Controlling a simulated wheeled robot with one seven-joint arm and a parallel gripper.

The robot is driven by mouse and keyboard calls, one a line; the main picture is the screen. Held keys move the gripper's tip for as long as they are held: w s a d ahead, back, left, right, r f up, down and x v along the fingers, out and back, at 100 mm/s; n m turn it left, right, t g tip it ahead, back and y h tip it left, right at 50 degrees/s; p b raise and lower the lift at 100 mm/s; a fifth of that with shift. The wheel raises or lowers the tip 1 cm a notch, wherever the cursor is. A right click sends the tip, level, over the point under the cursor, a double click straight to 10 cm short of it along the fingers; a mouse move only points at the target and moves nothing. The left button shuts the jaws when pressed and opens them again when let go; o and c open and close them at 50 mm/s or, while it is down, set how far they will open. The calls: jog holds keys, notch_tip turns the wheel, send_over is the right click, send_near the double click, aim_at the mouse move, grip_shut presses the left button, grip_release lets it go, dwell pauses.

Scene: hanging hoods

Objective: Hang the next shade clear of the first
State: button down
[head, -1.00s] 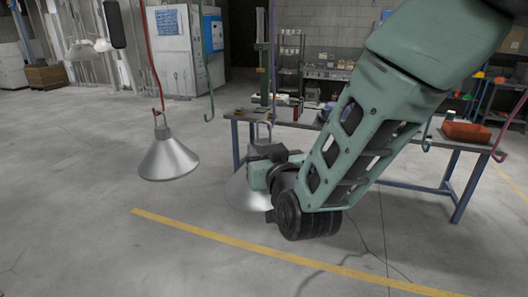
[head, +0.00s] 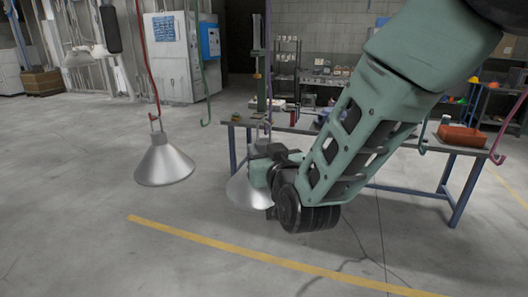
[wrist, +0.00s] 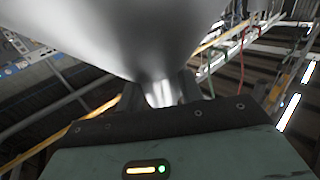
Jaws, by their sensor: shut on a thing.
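The first shade (head: 165,165), a silver metal cone, hangs upright from the red hook cord (head: 152,75) at the left in the head view. A second silver shade (head: 246,192) is to its right, apart from it, with a gap of bare floor between. My gripper (head: 262,172) is shut on this second shade, partly hiding it. The shade also fills the top of the wrist view (wrist: 150,30), its neck between my fingers. The purple cord (head: 268,75) comes down by the second shade's top; I cannot tell whether its hook touches the loop.
An empty green hook (head: 206,110) hangs between the two shades, further up. A teal hook (head: 422,145) and a pink hook (head: 497,150) hang at the right. A workbench (head: 400,140) with an orange bin (head: 462,135) stands behind my arm. Floor in front is clear.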

jog(key=shift+w+d+b, duration=0.15)
jog(key=shift+w+d, duration=0.1)
jog(key=shift+w, duration=0.4)
jog(key=shift+w+d+b, duration=0.15)
jog(key=shift+w+d, duration=0.05)
jog(key=shift+w, duration=0.45)
jog(key=shift+f+b, duration=1.35)
jog(key=shift+b, duration=0.25)
jog(key=c, duration=0.8)
grip_release()
jog(key=shift+c, duration=0.2)
jog(key=shift+s, duration=0.15)
jog(key=b+v, duration=1.2)
jog(key=v, duration=0.5)
jog(key=shift+b, duration=0.35)
